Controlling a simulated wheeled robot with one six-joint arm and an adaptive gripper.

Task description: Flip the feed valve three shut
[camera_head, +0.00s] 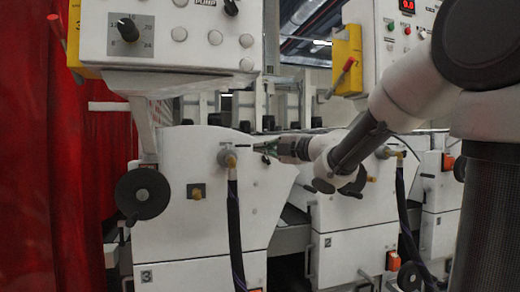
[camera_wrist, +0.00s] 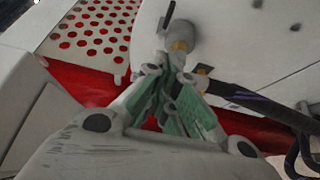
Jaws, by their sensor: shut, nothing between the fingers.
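The unit marked 3 (camera_head: 146,275) stands at left centre in the head view. Its feed valve (camera_head: 224,157), a grey body with a brass fitting, sits high on the white front panel with a dark hose hanging below. In the wrist view the valve (camera_wrist: 181,38) is just beyond my fingertips, and its dark lever (camera_wrist: 167,16) sticks out at the upper left. My gripper (camera_head: 264,148) is just right of the valve in the head view. In the wrist view its green-padded fingers (camera_wrist: 174,72) are shut and empty. Contact with the valve cannot be told.
A black handwheel (camera_head: 143,194) and a brass knob (camera_head: 196,192) are on the same unit. A control box (camera_head: 170,35) hangs above. A red curtain (camera_head: 45,160) is at the left. Similar units with another hose (camera_head: 403,215) stand to the right.

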